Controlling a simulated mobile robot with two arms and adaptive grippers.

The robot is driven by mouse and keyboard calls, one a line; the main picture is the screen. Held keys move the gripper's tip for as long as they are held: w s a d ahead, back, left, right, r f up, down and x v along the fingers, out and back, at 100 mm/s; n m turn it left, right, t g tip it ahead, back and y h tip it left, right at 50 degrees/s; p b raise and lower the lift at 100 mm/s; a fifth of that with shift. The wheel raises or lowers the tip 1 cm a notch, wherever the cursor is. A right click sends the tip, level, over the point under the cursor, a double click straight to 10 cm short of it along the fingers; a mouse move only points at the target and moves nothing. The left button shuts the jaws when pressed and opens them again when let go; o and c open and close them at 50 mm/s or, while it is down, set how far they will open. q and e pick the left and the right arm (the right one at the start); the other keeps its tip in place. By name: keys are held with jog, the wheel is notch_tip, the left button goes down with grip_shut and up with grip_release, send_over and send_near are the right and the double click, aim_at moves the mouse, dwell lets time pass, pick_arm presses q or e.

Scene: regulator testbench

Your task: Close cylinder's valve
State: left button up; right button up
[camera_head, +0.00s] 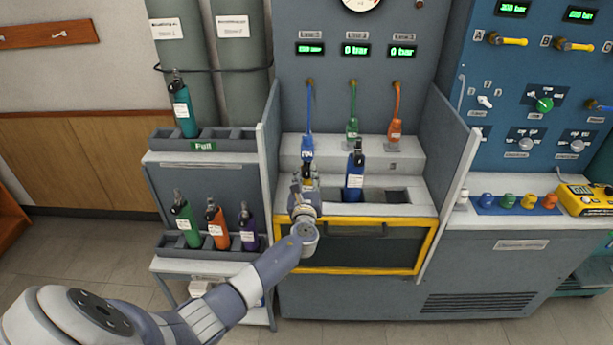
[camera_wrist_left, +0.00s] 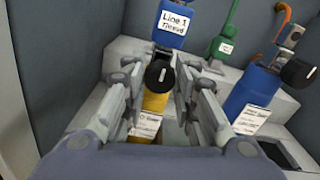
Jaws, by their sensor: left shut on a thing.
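A yellow cylinder (camera_head: 308,184) stands in the left slot of the grey testbench, below the blue Line 1 regulator (camera_head: 307,149). In the left wrist view the yellow cylinder (camera_wrist_left: 153,103) has a white label and a round black valve knob (camera_wrist_left: 159,74) on top. The blue regulator (camera_wrist_left: 172,24) is just behind the knob. My left gripper (camera_head: 304,184) reaches in from the front. In the left wrist view its two fingers (camera_wrist_left: 160,78) stand on either side of the knob, shut on it. Their exact contact points are hard to see. My right gripper is out of view.
A blue cylinder (camera_head: 354,178) stands close on the right, its black valve at finger height. Side panels (camera_head: 268,150) flank the bay. Green (camera_head: 352,127) and orange (camera_head: 396,127) regulators hang behind. A rack with several cylinders (camera_head: 215,228) is at left.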

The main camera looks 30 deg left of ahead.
pick_arm(q)
jog(key=shift+a, duration=0.1)
jog(key=o, duration=1.1)
jog(key=shift+s+d, duration=0.35)
jog(key=shift+s, duration=0.05)
jog(key=v, duration=1.1)
jog(key=shift+s+a, duration=0.1)
